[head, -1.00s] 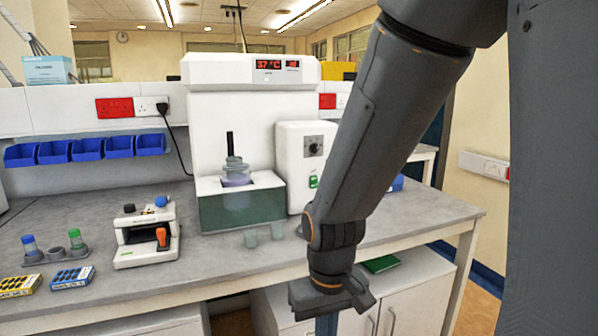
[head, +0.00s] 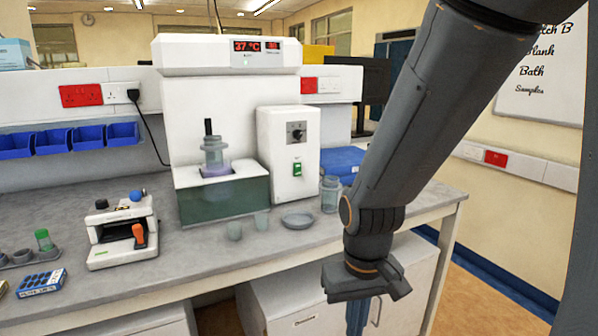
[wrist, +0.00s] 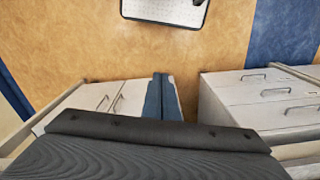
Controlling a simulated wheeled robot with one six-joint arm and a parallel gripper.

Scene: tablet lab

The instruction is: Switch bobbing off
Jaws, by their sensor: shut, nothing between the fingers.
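The white bath machine (head: 230,105) stands on the bench and reads 37 °C on its red display (head: 260,46). A clear basket vessel (head: 214,155) with a black rod hangs over its dark green bath (head: 225,200). Joined at its right is a white control box (head: 290,150) with a dark knob (head: 296,132) and a green switch (head: 297,169). The switch's on or off position is too small to tell. My gripper (head: 357,318) points down, in front of the bench and right of the box, touching nothing. Its blue fingers (wrist: 162,97) are together and empty.
A white device with an orange lever (head: 139,236) is at left. Cabinets (wrist: 265,95) and open floor (wrist: 90,45) lie below my gripper.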

